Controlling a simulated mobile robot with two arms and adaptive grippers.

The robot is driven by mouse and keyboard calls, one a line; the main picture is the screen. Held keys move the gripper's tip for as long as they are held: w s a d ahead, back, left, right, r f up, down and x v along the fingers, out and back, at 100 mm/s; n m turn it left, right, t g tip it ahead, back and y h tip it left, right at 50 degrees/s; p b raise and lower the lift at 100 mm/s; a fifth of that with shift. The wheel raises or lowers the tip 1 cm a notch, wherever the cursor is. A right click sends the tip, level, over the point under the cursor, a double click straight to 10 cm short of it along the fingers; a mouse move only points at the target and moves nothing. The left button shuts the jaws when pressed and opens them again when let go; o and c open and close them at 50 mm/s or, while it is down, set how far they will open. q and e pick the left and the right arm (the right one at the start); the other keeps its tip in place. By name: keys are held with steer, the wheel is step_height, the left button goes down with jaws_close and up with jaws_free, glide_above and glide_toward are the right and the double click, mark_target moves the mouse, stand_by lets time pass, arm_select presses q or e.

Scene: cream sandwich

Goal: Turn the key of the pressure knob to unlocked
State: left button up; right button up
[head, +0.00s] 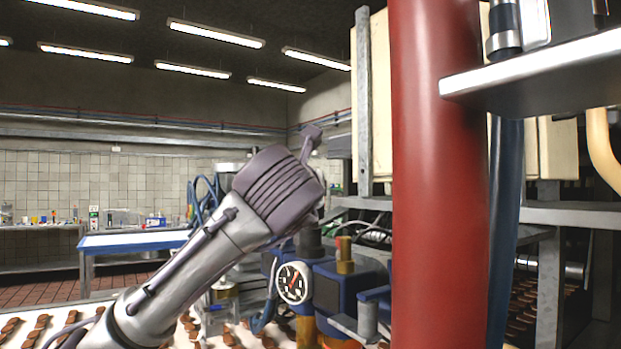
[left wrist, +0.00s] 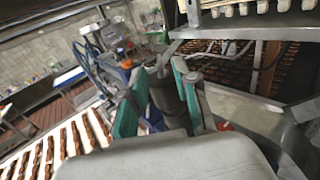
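In the head view a dark cylinder (head: 309,242) and a brass fitting (head: 344,254) sit on the blue machine block (head: 340,290) below the gripper. I cannot make out the key. My right gripper is not in view.
A conveyor with brown pieces (left wrist: 62,145) lies low on the left. A blue-framed table (head: 135,240) stands further back.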

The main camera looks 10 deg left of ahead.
arm_select(q)
steer(key=shift+w+a+p, duration=0.15)
steer(key=shift+w+p, duration=0.45)
steer(key=shift+w, duration=1.6)
jaws_close()
